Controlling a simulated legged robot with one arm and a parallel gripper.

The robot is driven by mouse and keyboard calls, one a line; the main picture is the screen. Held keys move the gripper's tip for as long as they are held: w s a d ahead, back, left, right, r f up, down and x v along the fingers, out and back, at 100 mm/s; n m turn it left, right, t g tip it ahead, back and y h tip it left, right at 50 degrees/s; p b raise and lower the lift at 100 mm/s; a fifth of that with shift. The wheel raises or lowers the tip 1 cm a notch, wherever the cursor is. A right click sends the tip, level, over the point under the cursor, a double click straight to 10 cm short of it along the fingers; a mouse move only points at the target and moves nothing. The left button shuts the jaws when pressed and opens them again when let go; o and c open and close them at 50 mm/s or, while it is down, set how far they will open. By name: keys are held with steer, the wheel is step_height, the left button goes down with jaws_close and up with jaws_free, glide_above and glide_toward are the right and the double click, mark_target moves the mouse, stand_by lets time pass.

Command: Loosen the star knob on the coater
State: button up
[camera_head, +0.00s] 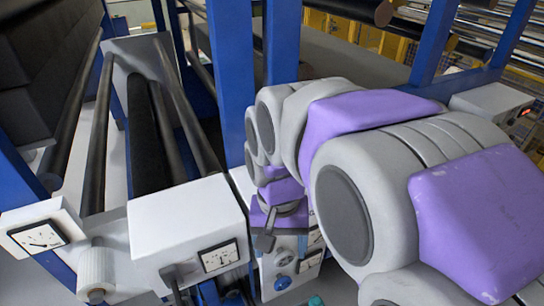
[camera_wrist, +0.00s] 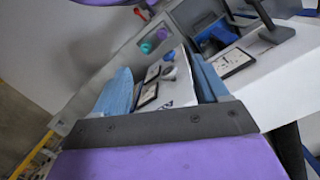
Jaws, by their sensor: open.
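The coater's white end panel (camera_head: 270,262) stands below my gripper in the head view. A small round blue knob (camera_head: 282,283) sits on it, and a rounded grey-blue knob (camera_wrist: 169,73) shows between my fingers in the wrist view. I cannot tell for sure which is the star knob; the lobes are too small to see. My gripper (camera_wrist: 160,66) is open, its two blue fingers apart with nothing held. The knob appears beyond the fingertips, not touched. In the head view my arm hides part of the panel.
Gauges (camera_wrist: 148,95) sit near the knob. Purple (camera_wrist: 146,47) and teal (camera_wrist: 161,33) round parts are on the grey panel. A white box with a gauge (camera_head: 185,225) and a white ribbed cylinder (camera_head: 97,268) stand at left. Blue posts (camera_head: 232,70) rise behind my arm.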

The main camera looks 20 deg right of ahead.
steer(key=w+d+r+m, duration=0.2)
steer(key=w+d+m, duration=0.35)
steer(key=w, duration=0.45)
steer(key=w+d+r+m+t, duration=0.1)
steer(key=w+d+r+m, duration=0.1)
steer(key=w+d+m, duration=0.5)
steer(key=w+d+r+m, duration=0.25)
steer(key=w+m, duration=0.25)
steer(key=w, duration=0.7)
steer(key=f+b, duration=0.3)
steer(key=f, duration=0.1)
steer(key=f+b, duration=0.3)
steer(key=f, duration=0.1)
steer(key=shift+s+a+f, duration=0.15)
steer(key=shift+a+f, duration=0.05)
steer(key=shift+f, duration=0.2)
steer(key=shift+f+p, duration=0.5)
steer(key=shift+f, duration=3.75)
steer(key=shift+c, duration=0.3)
steer(key=c, duration=1)
